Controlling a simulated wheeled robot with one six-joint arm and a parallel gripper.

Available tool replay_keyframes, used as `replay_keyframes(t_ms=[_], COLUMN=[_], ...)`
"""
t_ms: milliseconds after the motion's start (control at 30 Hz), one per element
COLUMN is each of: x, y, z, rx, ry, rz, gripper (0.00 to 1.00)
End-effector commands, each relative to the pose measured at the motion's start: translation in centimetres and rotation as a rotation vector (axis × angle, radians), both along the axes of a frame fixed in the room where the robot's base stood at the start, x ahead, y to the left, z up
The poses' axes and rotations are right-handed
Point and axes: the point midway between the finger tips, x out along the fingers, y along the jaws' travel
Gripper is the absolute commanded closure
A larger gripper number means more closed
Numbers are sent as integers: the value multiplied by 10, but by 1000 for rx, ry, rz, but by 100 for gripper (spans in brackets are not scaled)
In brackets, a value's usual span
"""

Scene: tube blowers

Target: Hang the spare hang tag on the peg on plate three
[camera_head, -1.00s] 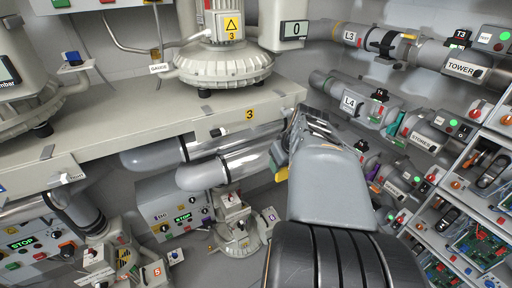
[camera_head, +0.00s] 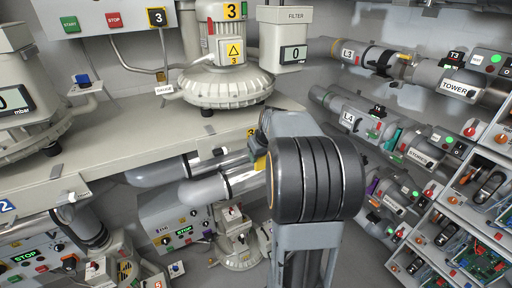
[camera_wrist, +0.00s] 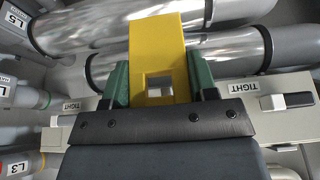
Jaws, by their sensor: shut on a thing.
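My gripper (camera_wrist: 155,85) is shut on a yellow hang tag (camera_wrist: 155,40) with a square hole. The tag stands out between the green fingers in the wrist view, above two silver pipes. In the head view my arm hides most of the gripper, and a small yellow patch (camera_head: 261,162) at its left edge looks like the tag. A yellow number 3 plate (camera_head: 251,132) is on the bench's front edge, partly hidden by my arm. I cannot make out a peg on it.
Silver pipes (camera_head: 215,187) run under the bench (camera_head: 130,140), close to my arm. Levers on the bench front, labelled TIGHT (camera_wrist: 236,88), flank the gripper in the wrist view. Blower three (camera_head: 225,85) stands above. Labelled pipes and a rack (camera_head: 455,205) crowd the right.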

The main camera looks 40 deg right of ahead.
Motion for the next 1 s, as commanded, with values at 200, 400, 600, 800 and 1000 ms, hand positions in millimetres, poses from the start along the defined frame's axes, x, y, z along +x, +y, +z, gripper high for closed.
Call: replay_keyframes(t_ms=[200,400,600,800,1000], x=[29,38,38,38,38], y=[-5,-6,-6,-6,-7], z=[2,-1,-2,-6,-7], rx=[2,1,0,0,0], ry=[1,1,0,0,0], rz=[2,-1,-1,-1,-1], gripper=[73,73,73,73,37])
